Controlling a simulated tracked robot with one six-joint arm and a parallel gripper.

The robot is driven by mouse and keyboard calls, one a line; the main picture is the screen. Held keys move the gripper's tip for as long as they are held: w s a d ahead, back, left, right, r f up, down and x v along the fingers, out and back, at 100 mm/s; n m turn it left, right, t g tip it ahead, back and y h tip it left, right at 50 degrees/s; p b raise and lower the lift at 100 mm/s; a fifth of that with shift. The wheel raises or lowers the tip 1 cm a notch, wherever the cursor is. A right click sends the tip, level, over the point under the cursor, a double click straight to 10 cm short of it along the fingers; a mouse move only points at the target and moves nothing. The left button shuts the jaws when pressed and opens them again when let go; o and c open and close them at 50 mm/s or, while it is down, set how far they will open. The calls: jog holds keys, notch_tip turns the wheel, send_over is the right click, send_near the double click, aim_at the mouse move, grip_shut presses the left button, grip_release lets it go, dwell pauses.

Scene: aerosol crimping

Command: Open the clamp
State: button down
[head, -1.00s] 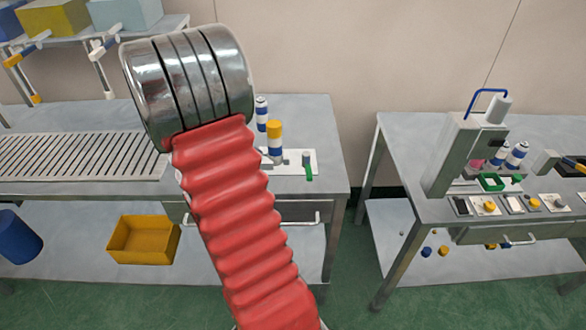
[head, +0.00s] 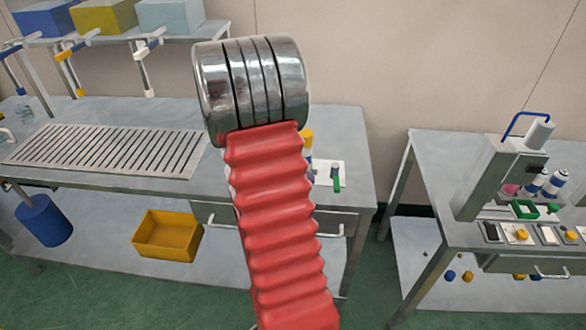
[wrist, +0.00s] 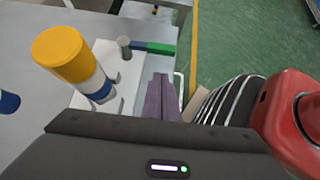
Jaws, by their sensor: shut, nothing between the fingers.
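The clamp stands on a white base plate on the left table, with a grey post and a green handle (head: 337,185). In the wrist view the green handle (wrist: 160,47) extends right from beside the grey post (wrist: 124,45). A can with a yellow cap (wrist: 68,55) and white-blue body stands upright at the clamp; whether the jaws grip it cannot be told. In the head view my arm mostly hides the can (head: 307,143). My gripper (wrist: 162,97) is shut and empty, its purple fingers apart from the handle and nearer the camera. The head view hides it behind my arm.
A slotted grille (head: 110,150) lies on the left table. A yellow bin (head: 166,235) and a blue cylinder (head: 44,220) are below. A second table (head: 440,155) with a press (head: 492,180) stands right, across a floor gap.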

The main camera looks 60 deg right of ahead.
aim_at(335, 181)
jog(key=shift+s+d+f, duration=0.15)
jog(key=shift+s+d, duration=0.25)
jog(key=shift+s, duration=0.35)
jog(key=shift+s+d+f, duration=0.2)
jog(key=shift+s+d, duration=0.25)
jog(key=shift+s, duration=0.25)
jog(key=shift+s+d+f, duration=0.15)
jog(key=shift+s+d, duration=0.25)
jog(key=shift+s, duration=0.35)
